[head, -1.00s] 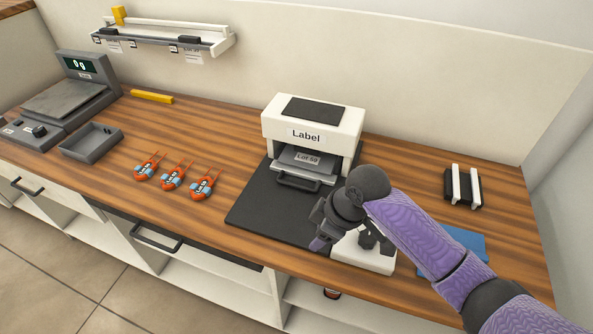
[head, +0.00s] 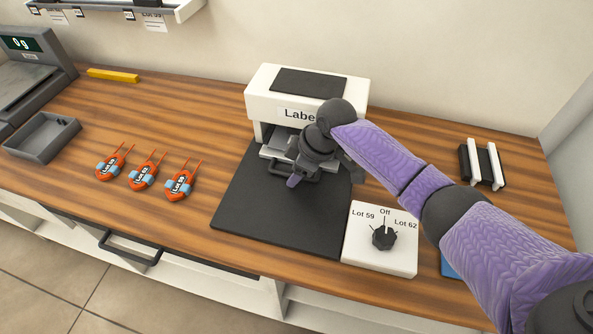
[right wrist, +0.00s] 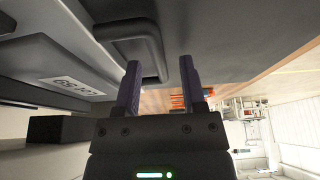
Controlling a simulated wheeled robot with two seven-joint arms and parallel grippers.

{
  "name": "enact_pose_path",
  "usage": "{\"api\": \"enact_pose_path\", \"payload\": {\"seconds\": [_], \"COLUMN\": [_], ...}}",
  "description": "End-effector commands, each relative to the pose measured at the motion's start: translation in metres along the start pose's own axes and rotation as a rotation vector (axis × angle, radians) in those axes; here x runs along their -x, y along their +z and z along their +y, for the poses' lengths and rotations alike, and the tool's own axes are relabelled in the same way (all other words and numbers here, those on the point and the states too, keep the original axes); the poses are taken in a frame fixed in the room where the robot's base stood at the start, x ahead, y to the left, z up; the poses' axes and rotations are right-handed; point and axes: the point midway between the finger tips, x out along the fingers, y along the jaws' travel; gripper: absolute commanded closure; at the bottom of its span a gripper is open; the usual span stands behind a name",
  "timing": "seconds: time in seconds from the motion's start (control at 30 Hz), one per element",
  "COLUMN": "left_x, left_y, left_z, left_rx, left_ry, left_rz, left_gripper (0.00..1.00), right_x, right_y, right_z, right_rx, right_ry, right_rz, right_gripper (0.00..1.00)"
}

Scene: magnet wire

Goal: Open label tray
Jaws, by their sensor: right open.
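In the head view my right gripper (head: 292,182) is at the tray front. My left gripper is not in view.
A white dial box (head: 380,239) marked "Lot 59", "Off" and "Lot 62" stands right of the black mat (head: 270,220). Several orange-and-blue pieces (head: 144,172) lie to the left. A black-and-white rack (head: 482,164) stands at the right.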

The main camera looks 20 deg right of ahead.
Motion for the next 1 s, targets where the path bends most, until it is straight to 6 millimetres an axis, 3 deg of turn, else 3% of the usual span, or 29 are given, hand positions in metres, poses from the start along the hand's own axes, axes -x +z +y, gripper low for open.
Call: {"api": "enact_pose_path", "payload": {"seconds": [0.13, 0.37, 1.0], "left_x": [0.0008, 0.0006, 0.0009], "left_y": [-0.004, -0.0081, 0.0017], "left_z": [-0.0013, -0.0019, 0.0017], "left_rx": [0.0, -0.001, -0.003], "left_ry": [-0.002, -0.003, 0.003], "left_rz": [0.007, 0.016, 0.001], "left_gripper": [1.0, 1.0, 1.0], "right_x": [0.0011, 0.001, 0.0009], "right_y": [-0.0005, -0.0003, -0.0003], "right_z": [0.0, -0.0001, -0.0003], "right_rx": [0.0, 0.0, 0.0], "right_ry": [0.0, 0.0, 0.0], "right_rz": [0.0, 0.0, 0.0], "right_gripper": [0.5, 0.99, 1.0]}}
